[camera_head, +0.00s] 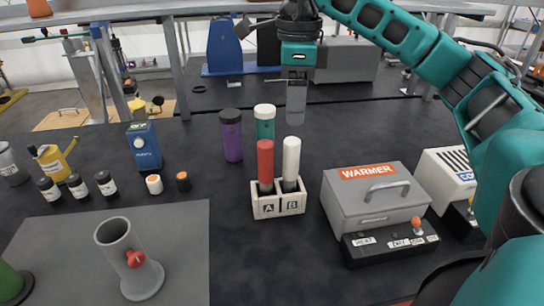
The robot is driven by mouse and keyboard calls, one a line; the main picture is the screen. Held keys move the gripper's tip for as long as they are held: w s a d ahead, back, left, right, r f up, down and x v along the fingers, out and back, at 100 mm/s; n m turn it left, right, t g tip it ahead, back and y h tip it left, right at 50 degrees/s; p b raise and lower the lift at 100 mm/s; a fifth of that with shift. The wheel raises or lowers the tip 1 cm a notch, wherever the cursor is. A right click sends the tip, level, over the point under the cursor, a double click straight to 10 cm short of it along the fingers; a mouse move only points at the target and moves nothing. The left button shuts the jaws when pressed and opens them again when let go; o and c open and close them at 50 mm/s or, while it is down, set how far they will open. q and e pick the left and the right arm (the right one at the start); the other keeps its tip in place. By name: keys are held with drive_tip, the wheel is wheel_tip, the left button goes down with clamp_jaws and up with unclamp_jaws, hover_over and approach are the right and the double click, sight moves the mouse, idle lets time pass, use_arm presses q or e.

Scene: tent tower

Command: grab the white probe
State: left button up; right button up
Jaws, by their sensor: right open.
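The white probe (291,159) stands upright in the slot marked B of a small white holder (279,206). A red probe (265,162) stands beside it in the slot marked A. My right gripper (296,108) points down above and slightly behind the white probe's top in the picture, apart from it. It is open with nothing seen between its fingers, though one finger largely hides the other. My left gripper is not in view.
A purple bottle (232,136) and a teal bottle with white cap (264,124) stand close behind the holder. A grey warmer box (372,200) is to the right. A grey tilted tube on a base (142,277) stands on the mat (188,225) at left.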

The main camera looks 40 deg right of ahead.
sight(294, 139)
drive_tip(key=f+b, duration=0.1)
drive_tip(key=f, duration=0.1)
drive_tip(key=f+b, duration=0.2)
drive_tip(key=f, duration=0.1)
drive_tip(key=shift+s+f, duration=0.2)
drive_tip(key=shift+f, duration=1.1)
drive_tip(key=f, duration=0.4)
drive_tip(key=shift+w+a+f, duration=0.2)
drive_tip(key=shift+a, duration=0.05)
drive_tip(key=shift+f, duration=0.4)
drive_tip(key=c, duration=0.9)
clamp_jaws()
